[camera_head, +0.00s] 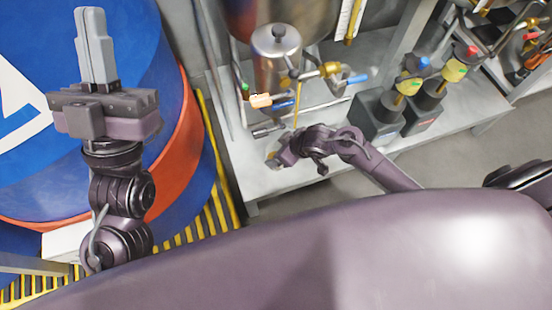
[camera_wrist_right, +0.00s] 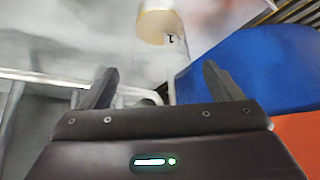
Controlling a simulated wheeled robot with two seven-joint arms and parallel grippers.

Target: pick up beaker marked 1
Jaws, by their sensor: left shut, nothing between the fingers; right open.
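The beaker marked 1 (camera_wrist_right: 157,24) shows at the top of the right wrist view, pale with a tan inside and a dark "1" on its side. It stands on a light grey surface. My right gripper (camera_wrist_right: 160,80) is open and empty, its two dark fingers pointing towards the beaker, which is beyond the fingertips and between their lines. In the head view my right gripper (camera_head: 276,156) is over the grey bench, small and partly hidden by its wrist; a tan patch there may be the beaker. My left gripper (camera_head: 92,38) is shut and empty, pointing up before the blue drum.
A large blue and red drum (camera_head: 180,120) stands at the left. The grey bench (camera_head: 330,105) carries a metal vessel (camera_head: 277,45) with pipes and coloured valve handles, and dark boxes (camera_head: 378,115) to the right. Yellow-striped floor grating (camera_head: 215,190) lies between drum and bench.

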